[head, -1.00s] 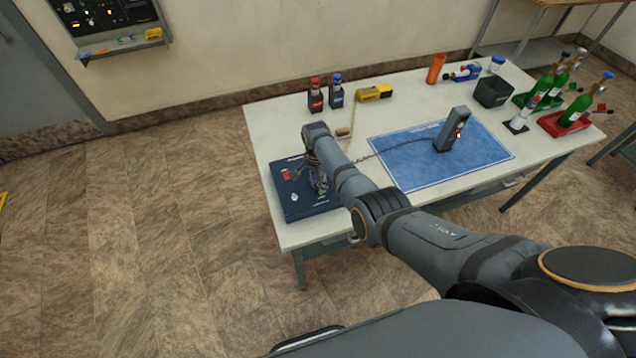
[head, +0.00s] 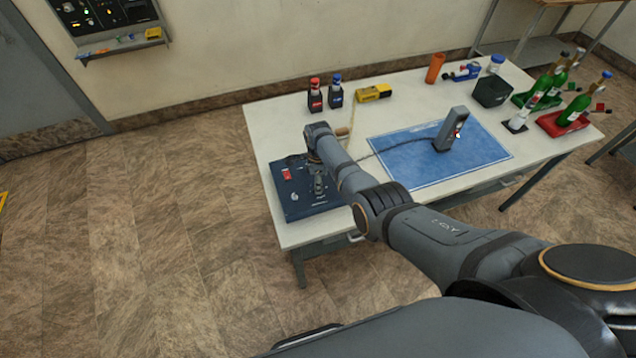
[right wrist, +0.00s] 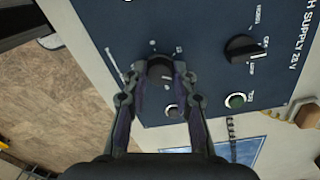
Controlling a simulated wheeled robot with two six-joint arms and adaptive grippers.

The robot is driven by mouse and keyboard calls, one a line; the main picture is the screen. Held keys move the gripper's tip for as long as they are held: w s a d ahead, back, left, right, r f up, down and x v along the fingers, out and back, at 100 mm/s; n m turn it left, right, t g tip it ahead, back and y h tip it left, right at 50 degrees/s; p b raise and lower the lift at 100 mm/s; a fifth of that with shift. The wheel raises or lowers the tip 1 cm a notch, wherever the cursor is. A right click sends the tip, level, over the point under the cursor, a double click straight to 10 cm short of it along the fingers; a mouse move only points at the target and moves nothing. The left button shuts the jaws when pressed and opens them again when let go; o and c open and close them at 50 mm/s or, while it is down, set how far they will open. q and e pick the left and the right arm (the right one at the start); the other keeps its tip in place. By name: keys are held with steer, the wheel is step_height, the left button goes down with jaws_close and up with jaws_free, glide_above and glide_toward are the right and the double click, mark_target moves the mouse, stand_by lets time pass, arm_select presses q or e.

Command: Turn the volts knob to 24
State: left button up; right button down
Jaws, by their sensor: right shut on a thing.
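The dark blue supply box (head: 292,205) sits at the left end of the white table. In the right wrist view, its panel (right wrist: 205,30) carries a dark round knob (right wrist: 159,68) with small marks around it, too small to read. My right gripper (right wrist: 158,76) is shut on this knob, one finger on each side. The fingers hide the knob's sides, and its pointer setting cannot be read. In the head view my right gripper (head: 319,187) reaches down onto the box. My left gripper is not in view.
A second black knob (right wrist: 243,48) and a green button (right wrist: 236,100) are close by on the panel. A red switch (head: 287,174) is on the box. Two dark bottles (head: 316,98) stand behind. A grey meter (head: 450,130) stands on the blue mat (head: 405,173).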

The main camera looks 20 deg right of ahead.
stand_by(0.5)
steer(key=c, duration=1.1)
jaws_free()
steer(key=shift+o, duration=0.2)
step_height(320, 180, up, 12)
steer(key=shift+w+d, duration=0.15)
steer(key=shift+w, duration=0.15)
